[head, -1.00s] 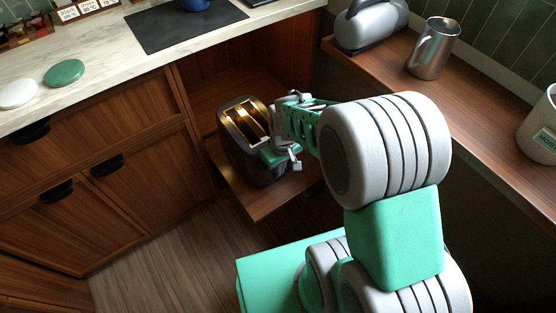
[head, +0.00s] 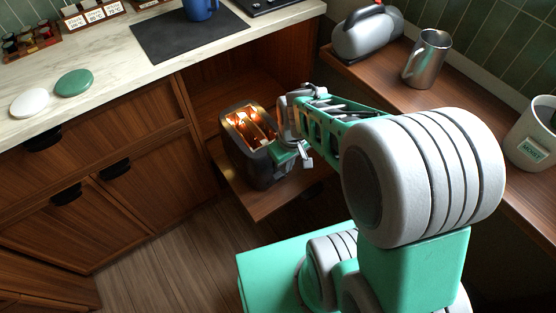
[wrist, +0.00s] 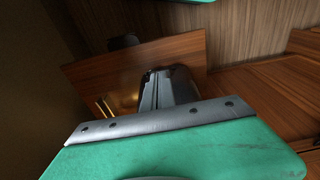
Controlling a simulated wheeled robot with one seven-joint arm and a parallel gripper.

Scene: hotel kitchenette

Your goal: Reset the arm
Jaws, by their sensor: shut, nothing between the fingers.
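My gripper (head: 304,157) is at the right side of a dark toaster (head: 263,166), low down beside its near end. Whether the gripper touches the toaster I cannot tell. The toaster's slots glow orange inside. My arm reaches in from the right of the head view, bent at a large grey joint.
The toaster stands on a pulled-out wooden shelf (head: 262,207). A marble counter (head: 110,65) with a white disc (head: 29,103) and green disc (head: 74,83) is left. A wooden ledge (head: 392,88) at right bears a kettle (head: 366,36), a steel pitcher (head: 427,58) and a white canister (head: 530,132).

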